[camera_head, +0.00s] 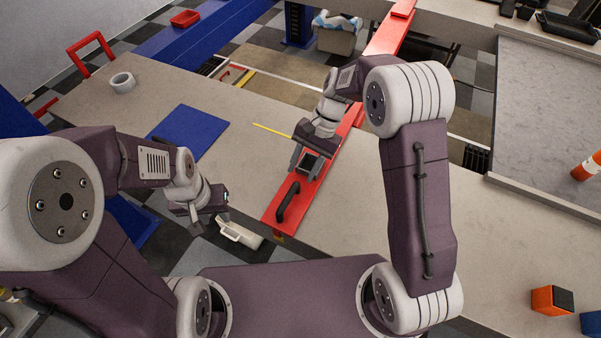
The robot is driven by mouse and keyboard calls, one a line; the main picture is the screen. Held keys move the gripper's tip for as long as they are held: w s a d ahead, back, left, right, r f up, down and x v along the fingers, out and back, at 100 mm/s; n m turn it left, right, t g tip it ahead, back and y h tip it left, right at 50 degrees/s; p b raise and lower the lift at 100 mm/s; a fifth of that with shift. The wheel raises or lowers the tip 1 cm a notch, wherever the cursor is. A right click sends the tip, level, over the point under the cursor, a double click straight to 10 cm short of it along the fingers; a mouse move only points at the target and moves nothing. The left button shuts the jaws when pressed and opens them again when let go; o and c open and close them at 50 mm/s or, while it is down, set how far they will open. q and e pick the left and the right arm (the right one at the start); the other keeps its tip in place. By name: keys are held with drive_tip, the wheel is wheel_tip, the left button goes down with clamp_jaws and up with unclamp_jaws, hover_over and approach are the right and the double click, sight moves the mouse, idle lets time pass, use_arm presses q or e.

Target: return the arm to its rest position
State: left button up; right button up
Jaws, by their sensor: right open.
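My right arm reaches over the table and bends down. Its gripper (308,167) is open above a long red beam (270,215) with a black handle (288,202). I see nothing held between its fingers. I cannot tell if the fingertips touch the beam. My left arm comes in from the left, and its gripper (212,210) hangs near the table's front edge. Its fingers are small and partly hidden, so I cannot tell if they are open or shut.
A blue mat (190,131), a yellow pencil-like stick (271,130) and a grey ring (122,82) lie on the table (245,170). An orange block (551,299) sits at the lower right.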

idle(0.3)
drive_tip(key=s+d+f+n+t+h+b, duration=0.2)
drive_tip(key=s+d+n+t+h+b, duration=0.1)
drive_tip(key=s+d, duration=0.9)
drive_tip(key=d+n+t+h, duration=0.1)
drive_tip(key=n, duration=0.1)
drive_tip(key=shift+f+n, duration=0.3)
drive_tip(key=shift+f, duration=0.05)
drive_tip(key=shift+s+d, duration=0.1)
drive_tip(key=shift+s, duration=0.05)
